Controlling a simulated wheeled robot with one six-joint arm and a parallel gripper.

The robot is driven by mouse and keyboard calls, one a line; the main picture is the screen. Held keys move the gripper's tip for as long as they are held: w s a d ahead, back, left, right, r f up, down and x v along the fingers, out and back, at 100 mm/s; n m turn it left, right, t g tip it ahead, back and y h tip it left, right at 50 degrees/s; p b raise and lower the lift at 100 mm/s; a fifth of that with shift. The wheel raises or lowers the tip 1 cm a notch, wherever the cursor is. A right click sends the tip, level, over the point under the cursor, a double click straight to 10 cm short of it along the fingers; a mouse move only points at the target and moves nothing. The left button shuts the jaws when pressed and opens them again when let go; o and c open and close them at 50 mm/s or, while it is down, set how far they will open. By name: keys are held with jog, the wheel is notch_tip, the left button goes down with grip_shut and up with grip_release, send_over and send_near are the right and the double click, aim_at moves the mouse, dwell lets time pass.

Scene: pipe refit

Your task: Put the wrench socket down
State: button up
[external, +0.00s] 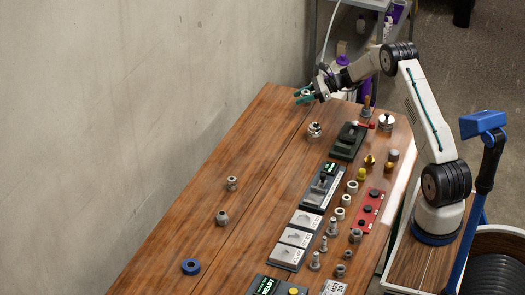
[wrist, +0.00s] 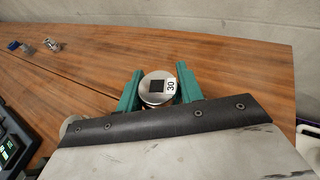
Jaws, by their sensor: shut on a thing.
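My gripper (external: 303,95) is at the far left end of the wooden bench (external: 262,135), near the wall. In the wrist view its green jaws (wrist: 161,90) are shut around the wrench socket (wrist: 152,94), a round silver piece with a dark square hole and a white "30" label on top. The socket is upright between the jaws. Its lower part is hidden, so I cannot tell whether it touches the bench. In the external view the socket is too small and covered by the jaws to make out clearly.
A silver round fitting (external: 314,131) stands close to my gripper. Two metal fittings (external: 232,183) (external: 222,217) and a blue ring (external: 190,266) lie along the bench's left side. Dark fixtures (external: 348,141), a red rack (external: 369,211) and several small parts fill the right side. Bare wood lies between.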

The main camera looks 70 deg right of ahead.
aim_at(302, 92)
notch_tip(302, 92, up, 4)
jog(key=shift+f, duration=0.2)
jog(key=shift+w+a+r, duration=0.15)
jog(key=shift+a, duration=0.1)
jog(key=w+a+n+g+y, duration=0.2)
jog(key=a+n+y, duration=0.1)
jog(key=a, duration=1.7)
jog(key=s+a+f, duration=0.1)
jog(key=s+a, duration=0.2)
jog(key=a, duration=0.2)
jog(key=s+a+f+n+g+y, duration=0.1)
jog(key=s+a+f, duration=0.1)
jog(key=a, duration=0.3)
jog(key=s+a+f+n+g, duration=0.1)
jog(key=s+a, duration=0.4)
jog(key=a, duration=0.1)
jog(key=shift+f, duration=0.2)
jog(key=shift+s+a+f+y, duration=0.2)
jog(key=shift+y, duration=0.1)
jog(key=w, duration=0.5)
jog(key=w+d+f, duration=0.1)
jog(key=w, duration=0.4)
jog(key=w+d, duration=0.1)
jog(key=w, duration=0.4)
jog(key=shift+w+d+f, duration=0.2)
jog(key=shift+f, duration=0.05)
jog(key=shift+w+f, duration=0.15)
jog(key=shift+f, duration=1.6)
